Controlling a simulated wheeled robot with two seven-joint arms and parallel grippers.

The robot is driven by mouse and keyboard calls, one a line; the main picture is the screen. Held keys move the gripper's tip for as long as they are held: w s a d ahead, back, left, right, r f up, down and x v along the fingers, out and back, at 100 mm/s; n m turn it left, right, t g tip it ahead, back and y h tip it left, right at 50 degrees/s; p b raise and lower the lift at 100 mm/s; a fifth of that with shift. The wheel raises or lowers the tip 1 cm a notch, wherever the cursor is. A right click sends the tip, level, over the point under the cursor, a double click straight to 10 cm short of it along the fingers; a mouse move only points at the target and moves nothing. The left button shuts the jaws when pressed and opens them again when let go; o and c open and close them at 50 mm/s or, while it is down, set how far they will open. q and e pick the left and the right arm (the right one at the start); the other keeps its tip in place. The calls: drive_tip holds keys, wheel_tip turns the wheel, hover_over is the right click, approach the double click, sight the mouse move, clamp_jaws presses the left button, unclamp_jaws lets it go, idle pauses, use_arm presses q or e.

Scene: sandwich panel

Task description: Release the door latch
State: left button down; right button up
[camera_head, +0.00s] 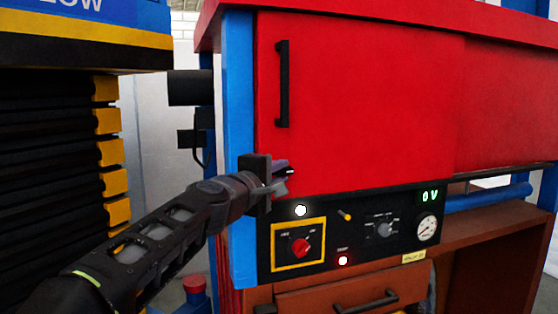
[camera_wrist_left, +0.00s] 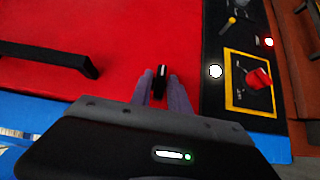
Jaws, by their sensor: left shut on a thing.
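The red door (camera_head: 360,105) fills the front of the cabinet, with a black vertical handle (camera_head: 282,84) near its left edge. My left gripper (camera_head: 280,183) is at the door's lower left corner, just above the black control panel. In the left wrist view its two grey fingers (camera_wrist_left: 162,90) are closed around a small black piece with a white mark, the latch (camera_wrist_left: 161,74), which stands against the red door. The fingers and gripper body hide most of the latch. The door looks closed. My right gripper is not in view.
The control panel (camera_head: 375,246) holds a red knob (camera_head: 301,246) in a yellow frame, a yellow toggle, lit lamps, a gauge (camera_head: 427,229) and a display reading 0 V. A brown drawer (camera_head: 350,290) is below. A black-and-yellow bellows stack (camera_head: 60,150) stands left of my arm.

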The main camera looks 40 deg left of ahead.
use_arm(q)
drive_tip(key=c, duration=1.4)
unclamp_jaws()
drive_tip(key=shift+c, duration=0.2)
drive_tip(key=shift+s, duration=0.1)
drive_tip(key=s+d+b, duration=0.1)
drive_tip(key=s, duration=0.6)
drive_tip(key=shift+s+d, duration=0.2)
drive_tip(key=shift+s, duration=0.05)
